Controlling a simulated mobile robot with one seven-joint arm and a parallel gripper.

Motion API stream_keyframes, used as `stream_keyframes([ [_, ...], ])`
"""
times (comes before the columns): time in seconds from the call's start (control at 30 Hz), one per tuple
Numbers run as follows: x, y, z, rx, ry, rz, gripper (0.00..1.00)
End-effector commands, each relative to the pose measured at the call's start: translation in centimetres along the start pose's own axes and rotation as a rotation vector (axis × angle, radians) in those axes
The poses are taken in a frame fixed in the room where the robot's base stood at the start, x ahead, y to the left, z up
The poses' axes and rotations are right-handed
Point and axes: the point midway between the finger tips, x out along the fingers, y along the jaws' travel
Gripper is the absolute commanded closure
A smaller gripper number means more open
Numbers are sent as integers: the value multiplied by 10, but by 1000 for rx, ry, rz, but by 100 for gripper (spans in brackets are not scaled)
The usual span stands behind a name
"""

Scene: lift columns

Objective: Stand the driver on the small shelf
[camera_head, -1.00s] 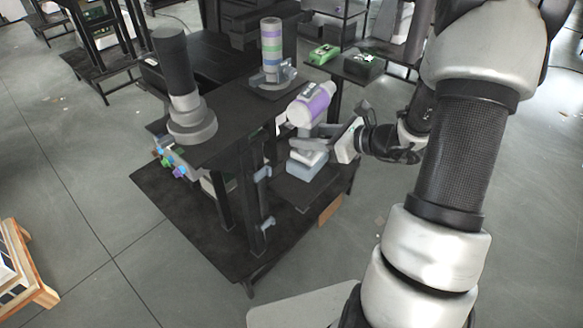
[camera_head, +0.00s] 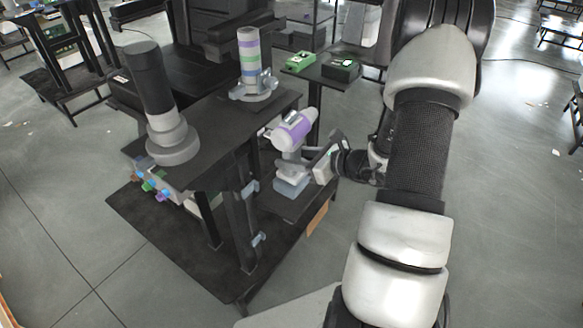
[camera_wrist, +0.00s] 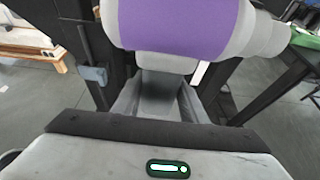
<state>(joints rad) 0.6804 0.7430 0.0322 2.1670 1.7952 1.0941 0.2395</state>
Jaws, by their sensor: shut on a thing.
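The driver (camera_head: 295,130) has a rounded white body with a purple band, a grey handle and a blue-grey foot. It is upright, its body lying across the top. My gripper (camera_head: 291,165) reaches in from the right and is shut on the handle, below the body. In the wrist view the purple band (camera_wrist: 180,24) fills the top, and my gripper's fingers (camera_wrist: 160,100) close on the grey handle under it. The small black shelf (camera_head: 309,207) is low on the near right side of the stand, under the driver's foot. I cannot tell whether they touch.
The black stand top (camera_head: 215,118) carries a grey column with a dark upper part (camera_head: 152,85) and a banded column (camera_head: 250,62). A side shelf behind holds a green box (camera_head: 301,61) and a dark box (camera_head: 341,69).

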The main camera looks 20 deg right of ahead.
Motion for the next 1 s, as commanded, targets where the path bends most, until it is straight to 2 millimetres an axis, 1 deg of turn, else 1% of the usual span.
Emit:
stream_keyframes([
  [0.1, 7, 0, -16, 3, -3, 1, 100],
  [0.2, 11, 0, -25, 1, -4, 1, 100],
  [0.47, 12, 0, -25, -1, -5, 0, 100],
  [0.63, 13, 0, -30, -1, -4, 0, 100],
  [0.67, 13, 0, -31, 2, 0, 0, 56],
  [0.7, 13, 0, -31, 2, 0, 0, 49],
  [0.73, 13, 0, -31, 2, 1, 0, 44],
  [0.77, 13, 0, -31, 2, 1, 0, 42],
  [1.0, 12, 0, -30, 2, 1, 1, 42],
])
